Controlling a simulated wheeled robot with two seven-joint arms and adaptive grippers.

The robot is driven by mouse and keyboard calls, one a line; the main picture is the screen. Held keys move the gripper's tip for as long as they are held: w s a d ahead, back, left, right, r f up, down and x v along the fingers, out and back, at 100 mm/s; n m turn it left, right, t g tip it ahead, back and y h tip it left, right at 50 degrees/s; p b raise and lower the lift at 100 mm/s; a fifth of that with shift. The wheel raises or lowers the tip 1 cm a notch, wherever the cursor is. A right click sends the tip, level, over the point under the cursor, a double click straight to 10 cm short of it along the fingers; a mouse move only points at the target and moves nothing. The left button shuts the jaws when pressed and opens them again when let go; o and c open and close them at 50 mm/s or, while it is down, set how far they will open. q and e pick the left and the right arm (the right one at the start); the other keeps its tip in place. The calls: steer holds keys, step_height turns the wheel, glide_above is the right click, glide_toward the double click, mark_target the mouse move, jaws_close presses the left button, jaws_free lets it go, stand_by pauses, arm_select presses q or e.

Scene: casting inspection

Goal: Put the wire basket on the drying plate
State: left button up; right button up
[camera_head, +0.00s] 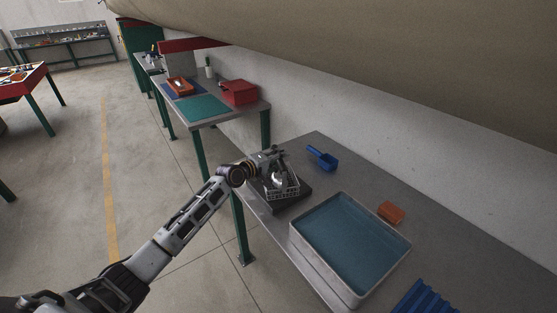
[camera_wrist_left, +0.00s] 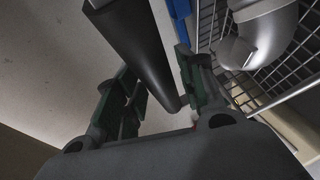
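The wire basket (camera_head: 284,192) stands over the dark drying plate (camera_head: 291,204), at the far end of the near grey bench, and looks upright and seated on it. A grey metal pipe casting (camera_head: 278,179) lies inside; in the left wrist view the casting (camera_wrist_left: 268,35) and the basket's wire mesh (camera_wrist_left: 240,93) fill the upper right. My left gripper (camera_head: 272,158) is at the basket's far side. In its wrist view the gripper (camera_wrist_left: 164,95) has its fingers apart, with a dark round handle (camera_wrist_left: 140,40) between them and a gap on the left. My right gripper is out of sight.
A grey tub with blue liquid (camera_head: 294,238) stands just nearer than the plate. A blue scoop (camera_head: 323,159), an orange block (camera_head: 391,212) and a blue ribbed rack (camera_head: 424,298) lie on the bench. A farther bench holds a green mat (camera_head: 203,108) and red bin (camera_head: 239,92).

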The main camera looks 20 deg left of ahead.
arm_select(q)
steer(key=shift+r, duration=0.15)
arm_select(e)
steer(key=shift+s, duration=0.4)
arm_select(q)
steer(key=shift+v, duration=0.85)
steer(key=v, duration=1)
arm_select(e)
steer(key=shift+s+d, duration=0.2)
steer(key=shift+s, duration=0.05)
arm_select(q)
steer(key=shift+s+a, duration=0.1)
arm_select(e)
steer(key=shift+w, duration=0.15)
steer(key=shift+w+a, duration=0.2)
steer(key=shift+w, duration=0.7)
